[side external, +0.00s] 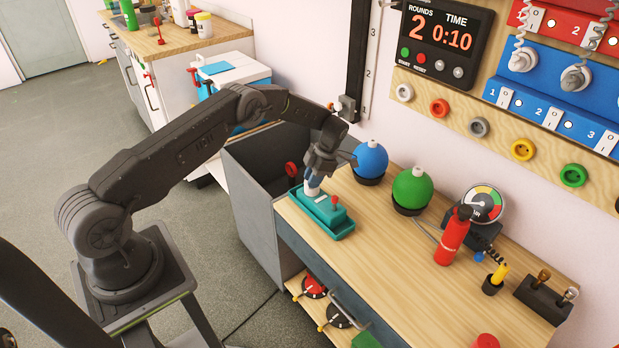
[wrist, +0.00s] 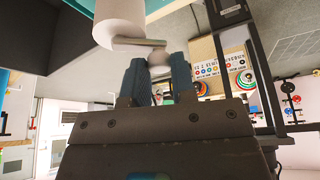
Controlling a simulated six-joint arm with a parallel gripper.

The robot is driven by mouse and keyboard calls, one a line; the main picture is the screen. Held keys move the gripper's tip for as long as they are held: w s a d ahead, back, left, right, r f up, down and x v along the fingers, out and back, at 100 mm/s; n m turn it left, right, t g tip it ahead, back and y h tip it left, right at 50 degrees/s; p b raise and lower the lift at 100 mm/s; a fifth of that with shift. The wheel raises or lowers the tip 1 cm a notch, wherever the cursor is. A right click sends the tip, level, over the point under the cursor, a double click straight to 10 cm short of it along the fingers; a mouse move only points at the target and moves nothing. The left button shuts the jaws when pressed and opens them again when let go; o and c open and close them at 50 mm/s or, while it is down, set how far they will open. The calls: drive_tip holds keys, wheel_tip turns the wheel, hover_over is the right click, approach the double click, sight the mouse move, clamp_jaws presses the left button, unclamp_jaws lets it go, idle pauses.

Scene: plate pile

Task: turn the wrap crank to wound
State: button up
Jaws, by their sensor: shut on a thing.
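In the side external view a teal wrap device (side external: 327,222) sits near the left end of the wooden bench, with a white roll (side external: 311,192) standing at its left. The wrist view shows the white roll (wrist: 119,18) close up, with a grey metal crank arm (wrist: 138,44) reaching across its end to a pale round knob (wrist: 159,58). My gripper (wrist: 159,75) has its two blue-grey fingers shut on the crank knob, one on each side. In the side external view my gripper (side external: 314,180) hides the crank.
A blue ball (side external: 370,160) and a green ball (side external: 412,188) stand right of the device, close to my gripper. A red bottle (side external: 453,236) and a gauge (side external: 484,203) are farther right. An open grey bin (side external: 256,160) lies behind left.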

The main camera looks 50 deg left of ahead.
drive_tip(key=n, duration=0.1)
drive_tip(key=w+n+h, duration=0.1)
drive_tip(key=n, duration=0.1)
drive_tip(key=n+h, duration=0.1)
drive_tip(key=n, duration=0.1)
drive_tip(key=shift+w+d+f, duration=0.1)
drive_tip(key=shift+w+d, duration=0.05)
drive_tip(key=shift+d, duration=0.1)
drive_tip(key=shift+w, duration=0.1)
idle(0.4)
drive_tip(key=o, duration=0.6)
drive_tip(key=shift+o, duration=0.2)
drive_tip(key=v, duration=0.7)
drive_tip(key=shift+r, duration=0.25)
drive_tip(key=shift+w+a, duration=0.1)
drive_tip(key=shift+w, duration=0.05)
